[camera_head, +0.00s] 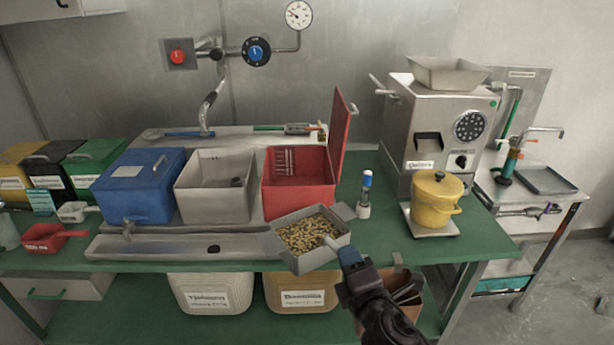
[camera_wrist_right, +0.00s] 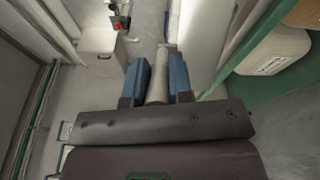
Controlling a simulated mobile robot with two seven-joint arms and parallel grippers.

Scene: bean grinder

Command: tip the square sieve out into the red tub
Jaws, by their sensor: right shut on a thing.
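The square sieve (camera_head: 318,260) is a grey metal box full of light brown pellets or beans (camera_head: 308,234). It is held roughly level just in front of the red tub, overlapping the tub's lower front in the head view. My right gripper (camera_head: 349,257) is shut on the sieve's handle at its right front. In the right wrist view the blue fingers (camera_wrist_right: 159,82) close around the grey handle (camera_wrist_right: 158,70). The red tub (camera_head: 285,195) stands open on the counter, its lid (camera_head: 342,130) raised at the right; a small rack-like pattern shows inside. My left gripper is out of view.
A grey open bin (camera_head: 208,205) and a closed blue bin (camera_head: 130,200) stand left of the tub. To its right are a small bottle (camera_head: 364,195), a yellow pot (camera_head: 434,200) and the grinder (camera_head: 440,125). A long grey trough (camera_head: 170,246) lies in front.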

